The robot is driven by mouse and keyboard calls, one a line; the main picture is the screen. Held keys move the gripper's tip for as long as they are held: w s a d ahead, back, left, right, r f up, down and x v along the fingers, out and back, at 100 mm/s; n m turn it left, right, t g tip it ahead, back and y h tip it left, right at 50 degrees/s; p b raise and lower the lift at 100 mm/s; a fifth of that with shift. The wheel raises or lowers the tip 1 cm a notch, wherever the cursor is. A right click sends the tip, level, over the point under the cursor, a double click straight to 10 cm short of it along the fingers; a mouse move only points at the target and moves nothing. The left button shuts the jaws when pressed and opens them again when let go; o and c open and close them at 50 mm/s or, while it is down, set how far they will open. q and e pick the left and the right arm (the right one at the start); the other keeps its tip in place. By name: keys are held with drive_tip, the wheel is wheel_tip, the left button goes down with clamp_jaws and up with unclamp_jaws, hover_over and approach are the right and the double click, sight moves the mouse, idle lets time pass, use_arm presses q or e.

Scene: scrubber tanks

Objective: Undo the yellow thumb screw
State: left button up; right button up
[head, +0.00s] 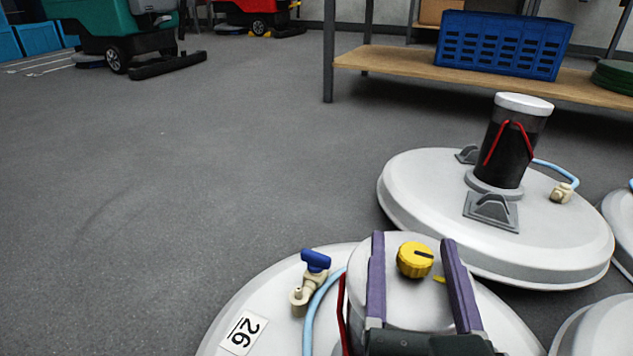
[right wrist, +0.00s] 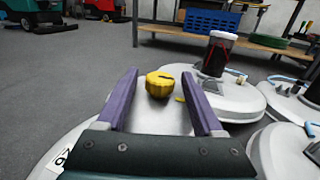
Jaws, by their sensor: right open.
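A small yellow mark lies just right of the knob. My right gripper (head: 412,243) is open, its two purple fingers on either side of the knob with a gap to each; I cannot tell how far above the cap they are. The right wrist view also shows the knob (right wrist: 159,84) between the fingers. My left gripper is not in view.
The near tank has a blue-handled valve (head: 315,261) and a light blue hose. A second tank (head: 430,190) with a dark, clear-walled cylinder (head: 507,145) stands behind right. A shelf (head: 400,62) holds a blue crate (head: 500,44). Floor at left is clear up to the green scrubber (head: 95,30).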

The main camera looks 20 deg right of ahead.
drive_tip(key=shift+w+d, duration=0.1)
drive_tip(key=shift+c, duration=0.3)
clamp_jaws()
